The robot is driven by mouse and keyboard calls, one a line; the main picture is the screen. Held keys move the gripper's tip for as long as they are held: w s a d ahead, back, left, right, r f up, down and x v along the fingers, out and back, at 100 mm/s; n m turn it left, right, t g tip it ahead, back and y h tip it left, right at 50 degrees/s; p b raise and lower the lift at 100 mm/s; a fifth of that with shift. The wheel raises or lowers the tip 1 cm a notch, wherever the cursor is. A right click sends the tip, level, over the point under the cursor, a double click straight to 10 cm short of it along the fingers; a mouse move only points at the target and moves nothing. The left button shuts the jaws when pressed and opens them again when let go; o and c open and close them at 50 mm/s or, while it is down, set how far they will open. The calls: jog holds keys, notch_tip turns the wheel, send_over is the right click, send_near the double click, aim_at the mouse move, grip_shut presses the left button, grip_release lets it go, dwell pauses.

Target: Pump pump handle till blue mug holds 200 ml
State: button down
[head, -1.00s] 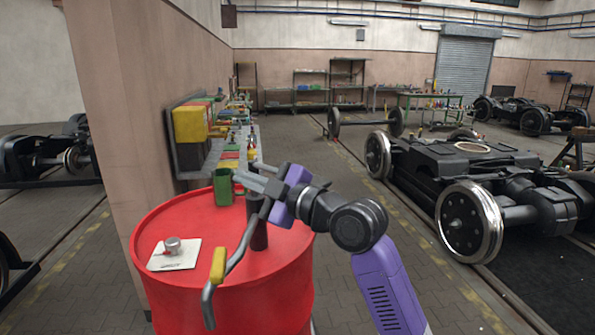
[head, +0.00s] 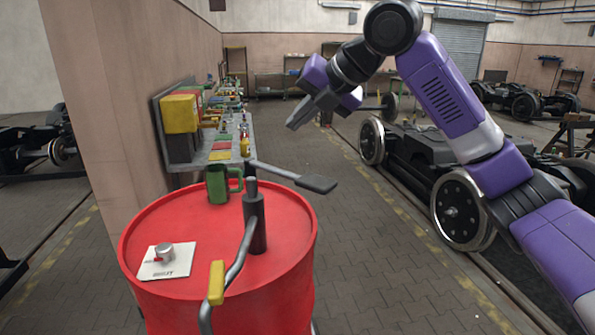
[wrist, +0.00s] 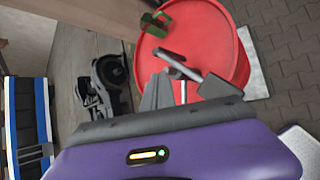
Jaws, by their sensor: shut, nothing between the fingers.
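A dark pump (head: 254,222) stands on a red drum (head: 150,225). Its pump handle (head: 317,183) is a lever with a flat paddle end, pointing right and slightly down. The handle also shows in the wrist view (wrist: 218,88). A curved spout pipe with a yellow sleeve (head: 217,283) runs down over the drum's front. A green mug (head: 217,184) stands at the drum's back; it shows in the wrist view too (wrist: 152,24). I see no blue mug. My gripper (head: 297,121) is shut and empty, above and beyond the handle, apart from it.
A white card with a small metal knob (head: 165,253) lies on the drum top. A wall bench (head: 222,150) with coloured bins stands behind the drum. Bogie wheels (head: 461,212) stand to the right. The paved floor (head: 370,250) right of the drum is clear.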

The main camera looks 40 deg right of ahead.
jog(key=shift+s+d+r+n, duration=0.25)
jog(key=shift+s+d+n, duration=0.05)
jog(key=shift+d, duration=0.25)
jog(key=b, duration=0.6)
send_over(304, 176)
notch_tip(304, 176, down, 7)
jog(key=shift+f, duration=0.1)
jog(key=shift+f+b, duration=0.4)
jog(key=shift+f, duration=0.4)
jog(key=shift+f, duration=0.1)
dwell(1.0)
jog(key=shift+f, duration=0.3)
